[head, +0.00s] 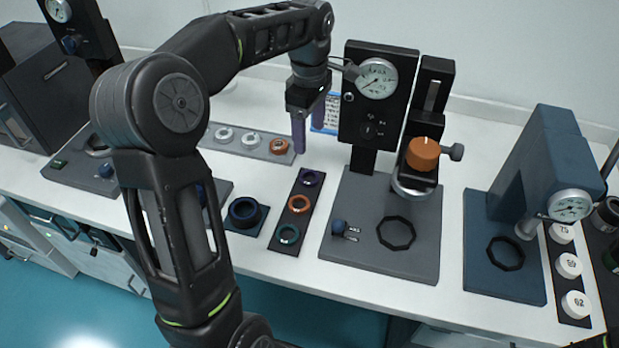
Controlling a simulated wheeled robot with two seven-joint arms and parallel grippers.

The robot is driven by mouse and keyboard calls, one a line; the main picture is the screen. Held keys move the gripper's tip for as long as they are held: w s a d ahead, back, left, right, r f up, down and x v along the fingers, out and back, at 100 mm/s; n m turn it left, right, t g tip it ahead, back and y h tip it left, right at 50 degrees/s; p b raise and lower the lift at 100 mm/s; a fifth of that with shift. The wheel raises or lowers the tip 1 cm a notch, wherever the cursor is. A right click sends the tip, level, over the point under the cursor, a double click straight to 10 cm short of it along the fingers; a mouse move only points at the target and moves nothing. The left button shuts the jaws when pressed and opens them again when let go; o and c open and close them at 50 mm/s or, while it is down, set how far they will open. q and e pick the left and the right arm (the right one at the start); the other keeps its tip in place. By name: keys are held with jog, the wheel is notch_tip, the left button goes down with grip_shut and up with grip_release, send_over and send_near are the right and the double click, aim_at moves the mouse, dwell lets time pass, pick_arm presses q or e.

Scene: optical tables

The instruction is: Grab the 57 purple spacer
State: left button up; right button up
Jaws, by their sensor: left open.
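A purple ring (304,181), the purple spacer, lies flat at the far end of a narrow black tray (279,247) in the middle of the bench. Its number cannot be read. An orange ring (290,203) and a teal ring (281,237) lie nearer on the same tray. My left gripper (308,139) is open and empty, with its fingers pointing down. It hangs above and behind the purple ring, apart from it. My right gripper is not in view.
A gauge stand (372,130) with a grey base stands right of the tray. A dark blue ring (244,212) on a pad lies to the left. A grey strip (236,143) with white and orange caps lies behind. A blue gauge stand (545,160) is further right.

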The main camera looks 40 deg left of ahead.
pick_arm(q)
send_over(309, 177)
notch_tip(309, 177, down, 8)
jog(key=shift+f+p, duration=0.15)
jog(key=shift+p, duration=0.25)
notch_tip(309, 177, down, 5)
jog(key=shift+p, duration=0.4)
jog(key=shift+c, duration=0.4)
jog(key=c, duration=1.3)
